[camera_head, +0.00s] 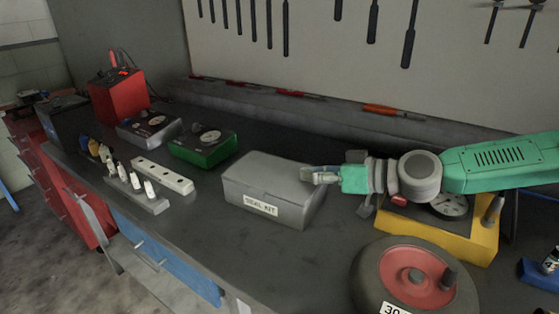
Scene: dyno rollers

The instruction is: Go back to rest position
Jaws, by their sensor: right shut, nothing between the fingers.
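My right gripper (318,175) comes in from the right on a green and grey arm. It is shut and empty, at the right end of the grey box labelled "SEAL KIT" (262,188). I cannot tell whether the fingertips touch the lid. The box is closed and stands on the dark workbench (235,251). My left gripper is not in view.
A roller with a red hub (417,276) stands at the front right. Behind it, a yellow device (468,240) sits partly under my arm. Green (203,148) and grey (149,128) gauge units, a white block (162,178) and small bottles (136,182) stand left.

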